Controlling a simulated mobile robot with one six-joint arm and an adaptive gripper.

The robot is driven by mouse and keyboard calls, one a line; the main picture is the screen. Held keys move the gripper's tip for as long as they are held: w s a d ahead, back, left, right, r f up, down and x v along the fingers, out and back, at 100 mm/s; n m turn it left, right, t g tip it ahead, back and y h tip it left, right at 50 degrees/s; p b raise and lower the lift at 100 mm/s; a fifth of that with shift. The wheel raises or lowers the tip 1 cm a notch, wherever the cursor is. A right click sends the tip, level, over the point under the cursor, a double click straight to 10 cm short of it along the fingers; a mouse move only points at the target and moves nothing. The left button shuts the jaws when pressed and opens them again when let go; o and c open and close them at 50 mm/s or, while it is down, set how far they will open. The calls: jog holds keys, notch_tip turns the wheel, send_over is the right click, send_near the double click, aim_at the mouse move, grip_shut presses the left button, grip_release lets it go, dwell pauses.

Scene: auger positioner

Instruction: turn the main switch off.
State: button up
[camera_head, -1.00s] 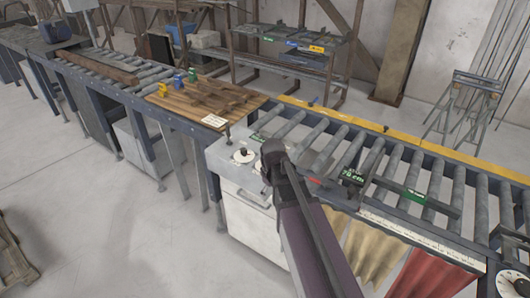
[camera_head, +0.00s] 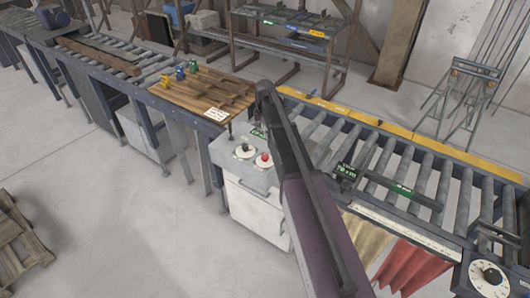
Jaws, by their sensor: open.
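The control box (camera_head: 232,157) stands at the near edge of the line, between the wooden table and the rollers. Its top carries a black knob (camera_head: 245,148) on a round white plate and a red knob (camera_head: 265,158) on another. I cannot read which is the main switch or how either is set. My gripper (camera_head: 266,98) is the dark end of my arm, raised up and behind the box in the picture, apart from both knobs. It is open and holds nothing that I can see. My arm hides the box's right side.
A wooden table (camera_head: 203,100) with small yellow, blue and green items lies left of the box. A white dial (camera_head: 490,278) sits at lower right. The floor in front is clear.

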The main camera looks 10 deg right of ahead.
aim_at(265, 156)
jog(key=shift+f, duration=0.2)
dwell(0.3)
notch_tip(265, 156, down, 13)
jog(key=b, duration=1.4)
jog(key=shift+f, duration=0.2)
grip_shut()
dwell(0.3)
